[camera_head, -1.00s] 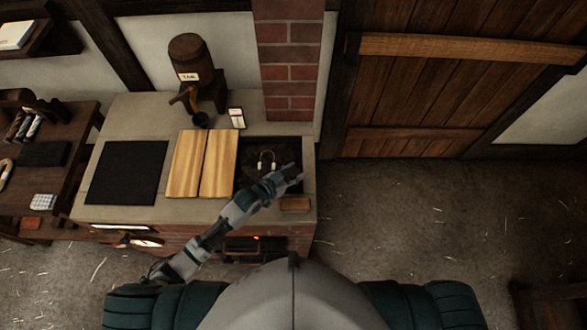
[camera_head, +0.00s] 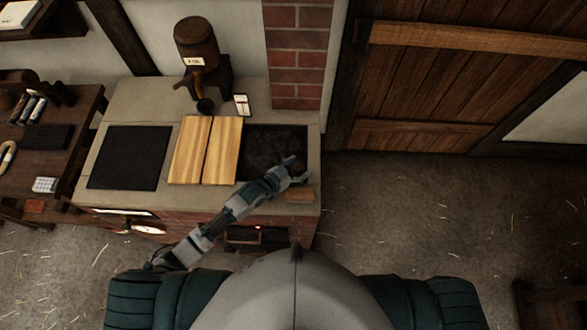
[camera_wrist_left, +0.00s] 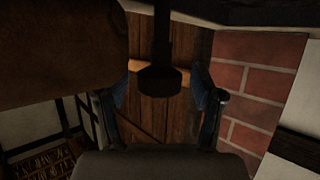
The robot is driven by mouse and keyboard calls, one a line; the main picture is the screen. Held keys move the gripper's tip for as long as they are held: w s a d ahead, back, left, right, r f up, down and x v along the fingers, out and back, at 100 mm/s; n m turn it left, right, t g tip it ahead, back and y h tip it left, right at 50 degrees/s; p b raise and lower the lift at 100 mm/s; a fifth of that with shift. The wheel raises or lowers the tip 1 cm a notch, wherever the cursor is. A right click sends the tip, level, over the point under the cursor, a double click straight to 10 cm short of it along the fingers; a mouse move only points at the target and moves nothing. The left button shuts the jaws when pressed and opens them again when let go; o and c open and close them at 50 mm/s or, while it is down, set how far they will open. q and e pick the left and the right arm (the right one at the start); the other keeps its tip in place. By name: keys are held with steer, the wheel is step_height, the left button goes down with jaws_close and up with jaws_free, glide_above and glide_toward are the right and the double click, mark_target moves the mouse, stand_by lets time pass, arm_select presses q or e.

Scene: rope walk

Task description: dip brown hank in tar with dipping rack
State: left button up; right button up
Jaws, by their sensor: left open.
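The dark tar trough (camera_head: 270,141) is open at the right end of the stone-topped stove, beside the wooden lid boards (camera_head: 222,150). My left gripper (camera_head: 293,169) is over the trough's right front part, open; nothing can be made out held in it. Its spread fingers also show in the left wrist view (camera_wrist_left: 158,105), with a dark post and block between them that I cannot identify. I cannot make out the brown hank or the dipping rack in the head view now. My right gripper does not show.
A barrel labelled for tar (camera_head: 196,42) stands on a stand behind the boards. A black slab (camera_head: 129,158) lies on the stove's left. A small wooden block (camera_head: 299,196) lies at the front right edge. A cluttered wooden bench (camera_head: 52,168) stands left.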

arm_select(q)
steer(key=v, duration=1.1)
steer(key=shift+s+a, duration=0.25)
steer(key=shift+a, duration=0.15)
stand_by(4.9)
